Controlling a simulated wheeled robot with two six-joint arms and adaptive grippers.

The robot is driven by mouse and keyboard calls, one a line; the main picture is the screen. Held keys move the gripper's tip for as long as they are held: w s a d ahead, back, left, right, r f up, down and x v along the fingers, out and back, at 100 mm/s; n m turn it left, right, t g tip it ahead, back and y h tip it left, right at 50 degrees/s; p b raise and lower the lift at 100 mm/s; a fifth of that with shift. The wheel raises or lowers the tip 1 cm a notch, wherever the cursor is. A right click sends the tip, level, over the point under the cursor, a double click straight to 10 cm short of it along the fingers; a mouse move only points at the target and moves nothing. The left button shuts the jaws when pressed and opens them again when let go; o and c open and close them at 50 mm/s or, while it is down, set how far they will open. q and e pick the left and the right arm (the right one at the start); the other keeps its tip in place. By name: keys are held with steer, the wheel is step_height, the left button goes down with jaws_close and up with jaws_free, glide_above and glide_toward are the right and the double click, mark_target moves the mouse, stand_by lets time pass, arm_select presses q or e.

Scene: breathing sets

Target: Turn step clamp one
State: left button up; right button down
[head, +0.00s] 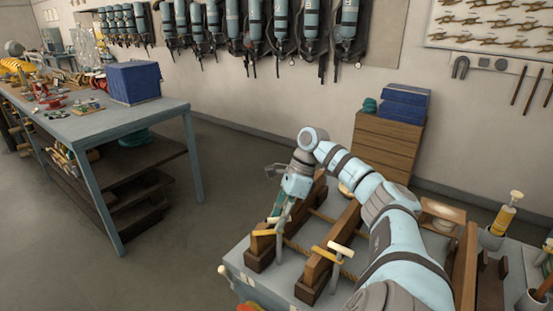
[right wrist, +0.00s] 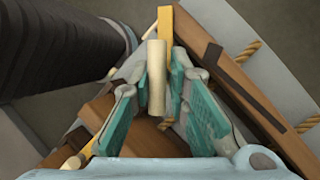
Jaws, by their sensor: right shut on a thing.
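My right gripper (head: 280,210) reaches down over the near-left wooden block on the grey bench. In the right wrist view its teal finger pads (right wrist: 158,85) are shut on a pale, round clamp handle (right wrist: 156,72), one pad on each side. A step clamp with a yellow bar (head: 264,232) and a grey post stands at this block; the gripper partly hides its top. A second step clamp with a yellow bar (head: 326,254) and a pale crosswise handle (head: 341,248) stands to its right, apart from the gripper. I cannot read which one is numbered one. My left gripper is out of view.
Brown wooden blocks (head: 316,272) and ropes stand on the grey bench (head: 238,262). A yellow-bodied tool (head: 503,218) stands at the right. A wooden drawer cabinet (head: 385,148) is behind. A workbench (head: 120,122) stands at the left, with open floor between.

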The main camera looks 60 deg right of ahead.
steer(key=shift+a+f, duration=0.1)
steer(key=shift+f, duration=0.05)
steer(key=c, duration=1.7)
jaws_free()
steer(key=shift+o, duration=0.6)
